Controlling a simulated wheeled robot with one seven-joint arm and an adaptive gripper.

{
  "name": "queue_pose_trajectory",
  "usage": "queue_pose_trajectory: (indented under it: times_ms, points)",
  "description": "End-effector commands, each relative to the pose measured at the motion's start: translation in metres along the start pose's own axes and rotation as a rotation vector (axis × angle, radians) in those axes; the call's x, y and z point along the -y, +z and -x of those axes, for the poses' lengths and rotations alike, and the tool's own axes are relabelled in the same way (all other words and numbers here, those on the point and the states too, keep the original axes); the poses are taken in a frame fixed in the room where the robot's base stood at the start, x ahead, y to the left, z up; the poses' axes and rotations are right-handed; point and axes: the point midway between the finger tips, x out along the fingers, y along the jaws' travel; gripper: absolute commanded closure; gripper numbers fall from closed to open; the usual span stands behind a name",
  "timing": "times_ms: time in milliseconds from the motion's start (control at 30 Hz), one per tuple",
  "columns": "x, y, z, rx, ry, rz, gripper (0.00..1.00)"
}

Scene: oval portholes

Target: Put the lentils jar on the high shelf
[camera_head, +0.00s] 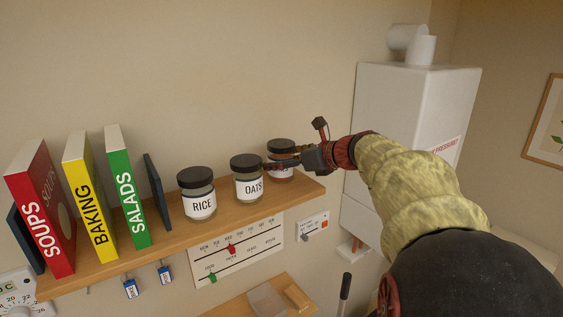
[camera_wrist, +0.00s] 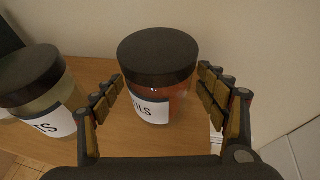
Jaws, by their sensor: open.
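The lentils jar (camera_head: 280,172) has a dark lid and reddish contents. It stands upright at the right end of the wooden shelf (camera_head: 178,240), partly hidden by my gripper in the head view. In the wrist view the lentils jar (camera_wrist: 160,82) stands between my fingers, its label partly visible and ending in "ILS". My gripper (camera_wrist: 161,98) is open, with one finger on each side of the jar and a visible gap at each side. In the head view my gripper (camera_head: 288,163) is at the jar's front, at about body height.
The oats jar (camera_head: 247,185) stands close to the left of the lentils jar, and the rice jar (camera_head: 199,204) stands farther left. Books and a dark bookend (camera_head: 158,191) fill the left part. A white boiler (camera_head: 394,125) is at the right. The wall above the jars is bare.

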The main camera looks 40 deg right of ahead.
Motion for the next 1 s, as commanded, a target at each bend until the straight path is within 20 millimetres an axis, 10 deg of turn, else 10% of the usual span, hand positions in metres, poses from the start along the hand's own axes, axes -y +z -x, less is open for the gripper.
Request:
queue_pose_trajectory:
  times_ms: [500,1000]
  points:
    - [0.001,-0.002,0.096,0.000,-0.004,-0.002,0.26]
    - [0.000,-0.001,0.112,-0.001,0.000,-0.001,0.26]
